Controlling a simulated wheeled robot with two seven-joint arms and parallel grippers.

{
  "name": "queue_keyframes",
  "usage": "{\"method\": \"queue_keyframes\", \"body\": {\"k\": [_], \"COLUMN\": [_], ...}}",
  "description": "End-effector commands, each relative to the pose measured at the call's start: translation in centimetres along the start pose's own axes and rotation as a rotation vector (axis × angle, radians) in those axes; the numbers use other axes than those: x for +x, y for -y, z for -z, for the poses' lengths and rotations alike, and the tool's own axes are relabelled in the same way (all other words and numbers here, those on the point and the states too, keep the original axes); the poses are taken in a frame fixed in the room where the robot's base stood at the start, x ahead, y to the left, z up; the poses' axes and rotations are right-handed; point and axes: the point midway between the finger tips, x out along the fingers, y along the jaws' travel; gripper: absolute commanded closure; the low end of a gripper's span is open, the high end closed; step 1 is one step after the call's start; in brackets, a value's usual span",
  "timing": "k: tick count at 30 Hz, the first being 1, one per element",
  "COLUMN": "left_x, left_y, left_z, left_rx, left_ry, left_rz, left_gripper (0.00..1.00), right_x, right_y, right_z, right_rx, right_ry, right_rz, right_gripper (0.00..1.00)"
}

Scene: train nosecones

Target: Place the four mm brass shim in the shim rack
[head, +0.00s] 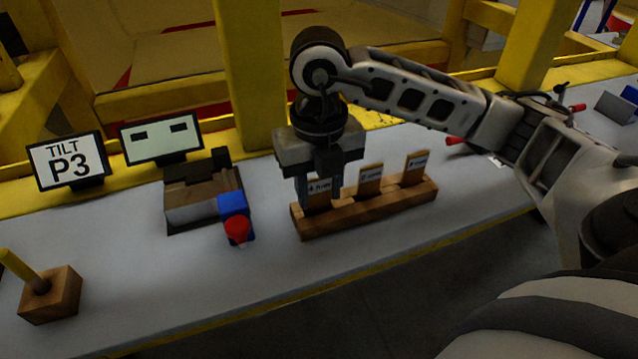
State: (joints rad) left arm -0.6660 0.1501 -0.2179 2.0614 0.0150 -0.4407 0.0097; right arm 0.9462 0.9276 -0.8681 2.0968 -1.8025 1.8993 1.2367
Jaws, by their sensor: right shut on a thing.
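The shim rack (375,212) is a long wooden block on the grey bench. Three brass-coloured shims with small labels stand upright in it: a left one (319,198), a middle one (370,181) and a right one (415,168). The labels are too small to read surely. My right gripper (320,195) points down over the rack's left end and is shut on the left shim, whose lower end is at the rack; I cannot tell how deep it sits. My left gripper is not in view.
A vise-like fixture with a blue block (235,208) and red tip stands left of the rack. A "TILT P3" sign (69,161) and another display (161,138) stand behind. A wooden block with a yellow peg (50,295) is front left. Bench between is clear.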

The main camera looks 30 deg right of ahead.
Motion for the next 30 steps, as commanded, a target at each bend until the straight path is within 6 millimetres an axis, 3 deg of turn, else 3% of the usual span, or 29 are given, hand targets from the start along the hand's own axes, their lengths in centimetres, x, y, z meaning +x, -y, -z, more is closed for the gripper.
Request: {"method": "queue_keyframes", "body": {"k": [12, 13, 15, 24, 30], "left_x": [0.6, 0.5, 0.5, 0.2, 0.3], "left_y": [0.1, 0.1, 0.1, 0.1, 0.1], "left_z": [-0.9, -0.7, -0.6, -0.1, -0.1], "left_rx": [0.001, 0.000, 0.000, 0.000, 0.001], "left_ry": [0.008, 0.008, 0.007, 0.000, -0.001], "left_rz": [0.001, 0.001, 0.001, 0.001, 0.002], "left_gripper": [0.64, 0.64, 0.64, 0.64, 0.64], "right_x": [0.7, 0.6, 0.5, 0.3, -2.1], "right_y": [0.0, 0.0, 0.0, 0.0, -0.1], "right_z": [0.0, 0.0, 0.0, 0.0, -0.1], "right_rx": [0.001, 0.001, 0.001, 0.001, 0.000], "right_ry": [0.001, 0.001, 0.001, 0.000, 0.007], "right_rz": [-0.001, 0.000, 0.000, -0.001, -0.004], "right_gripper": [0.89, 0.55, 0.42, 0.42, 0.42]}}
